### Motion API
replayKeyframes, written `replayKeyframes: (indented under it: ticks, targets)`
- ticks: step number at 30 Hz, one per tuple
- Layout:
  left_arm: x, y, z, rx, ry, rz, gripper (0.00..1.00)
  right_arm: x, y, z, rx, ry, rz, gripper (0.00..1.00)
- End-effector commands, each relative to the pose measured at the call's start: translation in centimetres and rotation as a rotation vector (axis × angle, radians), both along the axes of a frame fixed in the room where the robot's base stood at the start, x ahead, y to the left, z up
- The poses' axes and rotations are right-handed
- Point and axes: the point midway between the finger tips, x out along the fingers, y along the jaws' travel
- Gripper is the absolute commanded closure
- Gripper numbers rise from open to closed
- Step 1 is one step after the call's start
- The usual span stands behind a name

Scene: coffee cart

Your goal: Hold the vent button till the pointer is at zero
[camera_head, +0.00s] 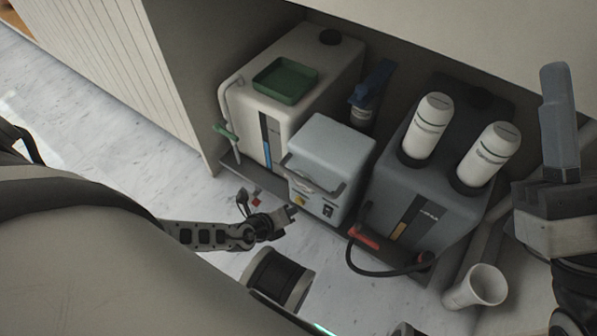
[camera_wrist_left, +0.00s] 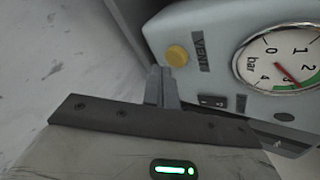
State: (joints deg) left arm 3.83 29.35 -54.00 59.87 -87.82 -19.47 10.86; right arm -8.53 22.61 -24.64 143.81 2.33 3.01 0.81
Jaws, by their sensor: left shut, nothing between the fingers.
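The grey compressor box (camera_head: 328,150) stands between two larger machines in the cart. Its yellow vent button (camera_wrist_left: 177,55) shows in the left wrist view beside the VENT label (camera_wrist_left: 201,50); in the head view it is a small yellow spot (camera_head: 299,185). The pressure gauge (camera_wrist_left: 270,48) has a red pointer aimed at lower right into the green band, away from 0. My left gripper (camera_head: 292,211) is shut and empty. In the left wrist view its fingertips (camera_wrist_left: 160,70) are just below and left of the button; contact is not visible. My right gripper (camera_head: 557,70) is raised at the right edge; its opening is unclear.
A black rocker switch (camera_wrist_left: 211,100) sits below the button. A white tank with a green tray (camera_head: 286,80) is at left. A dark machine (camera_head: 405,205) with two white canisters is at right, its red-handled hose (camera_head: 368,238) in front.

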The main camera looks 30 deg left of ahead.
Motion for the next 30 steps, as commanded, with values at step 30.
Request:
replayKeyframes:
  ticks: [30]
  targets:
    - [0.85, -0.07, 0.0, 0.0, 0.0, 0.0, 1.0, 0.0, 0.0, -0.02, 0.0, 0.0, 0.0, 0.64]
